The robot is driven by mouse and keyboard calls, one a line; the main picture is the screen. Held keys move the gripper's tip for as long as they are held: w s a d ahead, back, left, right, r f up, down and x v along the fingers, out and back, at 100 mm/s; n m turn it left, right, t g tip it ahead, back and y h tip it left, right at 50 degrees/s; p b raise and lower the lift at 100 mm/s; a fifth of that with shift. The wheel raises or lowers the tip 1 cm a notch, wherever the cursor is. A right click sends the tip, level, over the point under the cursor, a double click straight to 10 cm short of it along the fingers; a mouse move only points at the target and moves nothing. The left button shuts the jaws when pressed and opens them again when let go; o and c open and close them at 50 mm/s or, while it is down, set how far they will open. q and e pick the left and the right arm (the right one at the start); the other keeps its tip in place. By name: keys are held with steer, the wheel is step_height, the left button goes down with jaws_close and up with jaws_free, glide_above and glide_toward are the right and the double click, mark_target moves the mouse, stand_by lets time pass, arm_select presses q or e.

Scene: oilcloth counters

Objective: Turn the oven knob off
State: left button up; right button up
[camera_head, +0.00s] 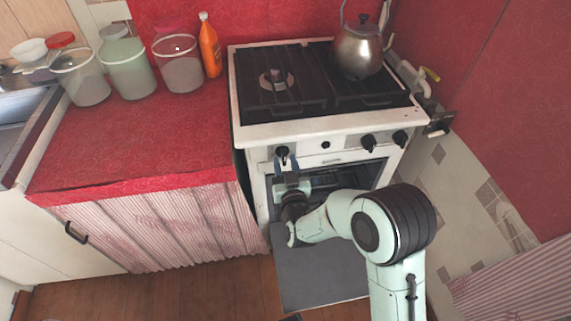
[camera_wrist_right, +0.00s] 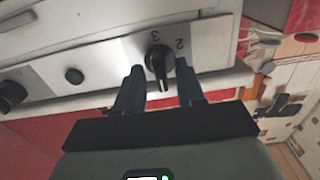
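The white stove (camera_head: 325,128) has several black knobs on its front panel. The leftmost knob (camera_head: 283,152) is at my right gripper (camera_head: 285,166). In the right wrist view this black knob (camera_wrist_right: 159,60) sits between the two fingertips of my right gripper (camera_wrist_right: 160,74), with the numbers 2 and 3 upside down beside it. The fingers are apart, one on each side of the knob, with gaps visible. Two other knobs (camera_head: 384,142) are at the right of the panel. My left gripper is not in view.
The oven door (camera_head: 320,272) hangs open below my right forearm. A kettle (camera_head: 358,50) stands on the stove top. Jars (camera_head: 128,68) and an orange bottle (camera_head: 209,48) stand on the red counter (camera_head: 150,140) at left. The counter's front part is clear.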

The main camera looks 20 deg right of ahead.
steer(key=shift+s, duration=0.1)
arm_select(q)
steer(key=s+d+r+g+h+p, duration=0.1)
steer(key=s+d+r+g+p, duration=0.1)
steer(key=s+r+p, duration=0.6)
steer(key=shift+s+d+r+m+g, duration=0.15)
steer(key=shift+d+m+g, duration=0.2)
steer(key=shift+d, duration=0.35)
arm_select(e)
steer(key=v, duration=1.3)
steer(key=shift+s, duration=0.1)
